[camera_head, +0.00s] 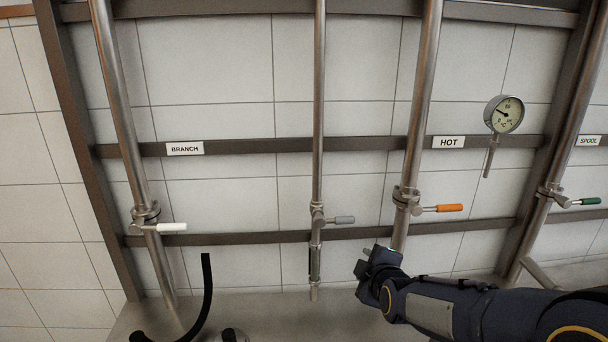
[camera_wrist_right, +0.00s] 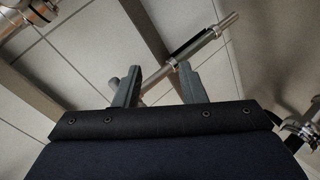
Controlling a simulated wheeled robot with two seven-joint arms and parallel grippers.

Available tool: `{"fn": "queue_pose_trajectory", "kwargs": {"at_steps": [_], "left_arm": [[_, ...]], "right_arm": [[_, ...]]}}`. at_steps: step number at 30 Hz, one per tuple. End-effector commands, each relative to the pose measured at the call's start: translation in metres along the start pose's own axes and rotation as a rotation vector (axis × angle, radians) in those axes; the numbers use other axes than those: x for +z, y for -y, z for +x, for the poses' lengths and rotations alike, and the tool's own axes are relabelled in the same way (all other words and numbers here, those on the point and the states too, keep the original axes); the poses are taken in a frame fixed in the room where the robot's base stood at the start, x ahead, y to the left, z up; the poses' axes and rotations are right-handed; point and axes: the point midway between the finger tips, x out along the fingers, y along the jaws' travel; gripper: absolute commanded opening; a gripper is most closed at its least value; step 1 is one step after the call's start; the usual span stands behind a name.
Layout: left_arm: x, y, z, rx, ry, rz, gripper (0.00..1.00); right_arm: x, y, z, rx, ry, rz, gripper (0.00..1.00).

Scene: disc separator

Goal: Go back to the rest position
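My right gripper (camera_head: 363,262) reaches in from the lower right in the head view, at the lower end of the HOT pipe and to the right of the middle pipe's lower end. In the right wrist view its two fingers (camera_wrist_right: 157,85) stand apart with nothing held between them. A thin pipe section with a dark green part (camera_wrist_right: 195,43) shows beyond the fingertips; I cannot tell the exact gap. My left gripper is not in view.
The wall rack carries the BRANCH pipe with a white handle (camera_head: 172,227), the middle pipe with a grey handle (camera_head: 342,219), the HOT pipe with an orange handle (camera_head: 449,208), a green handle (camera_head: 590,201) and a gauge (camera_head: 504,114). A black curved piece (camera_head: 207,285) stands low left.

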Motion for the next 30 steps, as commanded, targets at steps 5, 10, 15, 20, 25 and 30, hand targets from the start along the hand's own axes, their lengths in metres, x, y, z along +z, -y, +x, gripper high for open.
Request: {"fn": "queue_pose_trajectory", "kwargs": {"at_steps": [5,10,15,20,25,30], "left_arm": [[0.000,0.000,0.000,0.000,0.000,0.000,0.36],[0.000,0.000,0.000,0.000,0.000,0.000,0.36],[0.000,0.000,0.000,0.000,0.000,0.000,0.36],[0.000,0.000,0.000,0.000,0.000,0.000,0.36],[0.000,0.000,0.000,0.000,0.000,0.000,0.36],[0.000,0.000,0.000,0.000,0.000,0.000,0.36]], "right_arm": [[0.043,0.050,-0.064,-0.320,0.019,0.626,0.37],[0.054,0.080,-0.151,-0.517,0.088,1.046,0.37],[0.065,0.113,-0.225,-0.576,0.249,1.293,0.37],[0.075,0.138,-0.259,-0.556,0.392,1.405,0.37],[0.078,0.146,-0.268,-0.545,0.443,1.437,0.37],[0.077,0.146,-0.268,-0.547,0.441,1.437,0.37]]}}
